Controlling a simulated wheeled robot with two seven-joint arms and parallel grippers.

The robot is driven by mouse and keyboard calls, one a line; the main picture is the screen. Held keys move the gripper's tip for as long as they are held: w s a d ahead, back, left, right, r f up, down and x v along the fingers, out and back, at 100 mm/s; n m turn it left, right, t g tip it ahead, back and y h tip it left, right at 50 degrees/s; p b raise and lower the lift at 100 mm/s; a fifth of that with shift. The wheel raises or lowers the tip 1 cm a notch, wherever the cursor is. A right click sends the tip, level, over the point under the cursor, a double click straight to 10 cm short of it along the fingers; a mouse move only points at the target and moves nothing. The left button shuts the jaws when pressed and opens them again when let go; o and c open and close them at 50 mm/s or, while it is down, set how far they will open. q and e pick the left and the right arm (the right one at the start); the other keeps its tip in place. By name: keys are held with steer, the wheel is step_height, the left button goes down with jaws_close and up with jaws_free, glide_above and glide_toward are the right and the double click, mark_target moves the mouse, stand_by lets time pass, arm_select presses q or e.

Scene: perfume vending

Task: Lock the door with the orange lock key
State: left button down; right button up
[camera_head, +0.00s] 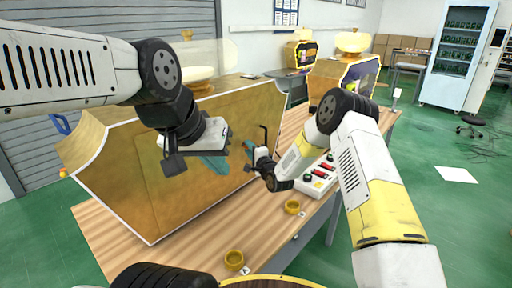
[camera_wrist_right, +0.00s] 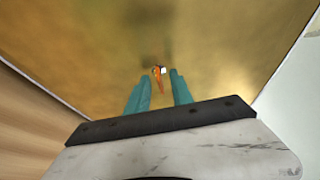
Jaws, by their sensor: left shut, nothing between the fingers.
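The gold door panel (camera_head: 120,190) of the vending machine stands in front of me and also fills the right wrist view (camera_wrist_right: 90,60). The small orange lock key (camera_wrist_right: 160,82) shows in the right wrist view, with a small white patch at its top. My right gripper (camera_wrist_right: 160,76) is open, its teal fingers on either side of the key with gaps visible. I cannot tell its depth from the fingertips. My left gripper (camera_head: 220,164) is shut and empty in front of the panel, left of my right gripper (camera_head: 249,148). The key is not discernible in the head view.
A control box (camera_head: 320,174) with several buttons sits right of the panel on the wooden table (camera_head: 170,262). Two yellow cups, a nearer one (camera_head: 234,259) and a farther one (camera_head: 292,207), stand at the table front. A blue handle (camera_head: 60,124) is at the left.

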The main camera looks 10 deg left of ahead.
jaws_close()
stand_by(0.3)
steer(key=n+y, duration=0.3)
steer(key=n, duration=0.4)
steer(key=n+g+y, duration=0.1)
steer(key=n+y, duration=0.1)
steer(key=n, duration=0.5)
steer(key=n+g+y, duration=0.1)
steer(key=n+y, duration=0.2)
steer(key=n, duration=0.5)
steer(key=shift+w+d+f+y, duration=0.25)
steer(key=shift+f+y, duration=0.05)
steer(key=shift+f, duration=0.05)
steer(key=shift+n+g, duration=0.4)
